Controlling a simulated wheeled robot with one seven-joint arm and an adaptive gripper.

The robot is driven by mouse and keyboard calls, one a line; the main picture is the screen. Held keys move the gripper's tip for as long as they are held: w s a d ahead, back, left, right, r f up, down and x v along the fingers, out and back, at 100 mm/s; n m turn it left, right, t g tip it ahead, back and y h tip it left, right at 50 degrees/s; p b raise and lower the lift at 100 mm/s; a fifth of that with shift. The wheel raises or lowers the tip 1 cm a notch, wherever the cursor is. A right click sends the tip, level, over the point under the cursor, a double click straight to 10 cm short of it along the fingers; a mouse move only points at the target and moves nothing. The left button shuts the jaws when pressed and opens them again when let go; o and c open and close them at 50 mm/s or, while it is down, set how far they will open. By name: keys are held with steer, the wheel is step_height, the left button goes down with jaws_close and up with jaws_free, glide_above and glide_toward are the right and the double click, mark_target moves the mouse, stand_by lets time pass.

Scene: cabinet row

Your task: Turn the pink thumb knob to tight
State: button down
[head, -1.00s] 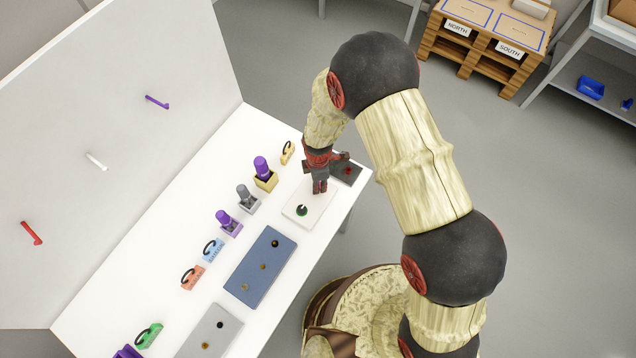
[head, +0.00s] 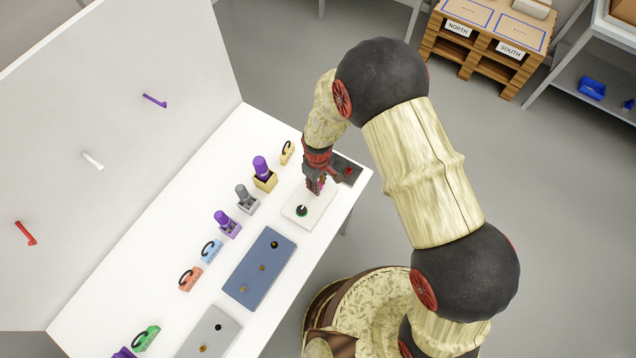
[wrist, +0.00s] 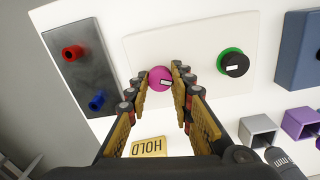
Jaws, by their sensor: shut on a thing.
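The pink thumb knob (wrist: 159,78) is round with a white mark on its face, which points right in the wrist view. It sits on a white plate (wrist: 200,60). My gripper (wrist: 163,92) is at the knob, with one finger on each side, shut on it. In the head view my gripper (head: 316,188) is over the far end of the white plate (head: 318,212), and only a bit of pink shows between the fingers. A yellow label reading HOLD (wrist: 149,147) lies below the knob in the wrist view.
A black knob with a green ring (wrist: 234,63) is on the same plate, right of the pink knob. A dark grey plate (wrist: 85,70) with red and blue pegs is to the left. A blue panel (head: 262,265) and several coloured holders stand along the table.

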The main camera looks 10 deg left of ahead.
steer(key=m, duration=0.3)
steer(key=shift+w+a+m, duration=0.1)
steer(key=shift+m, duration=0.2)
steer(key=m, duration=0.4)
steer(key=shift+r+m+b, duration=0.1)
steer(key=shift+m+b, duration=0.2)
steer(key=m, duration=0.4)
steer(key=shift+m, duration=0.3)
steer(key=m, duration=0.3)
steer(key=shift+a+m, duration=0.1)
steer(key=shift+m, duration=0.2)
steer(key=m, duration=0.7)
steer(key=shift+w+b, duration=0.1)
steer(key=shift+b, duration=0.25)
steer(key=m, duration=0.3)
steer(key=shift+m, duration=2.3)
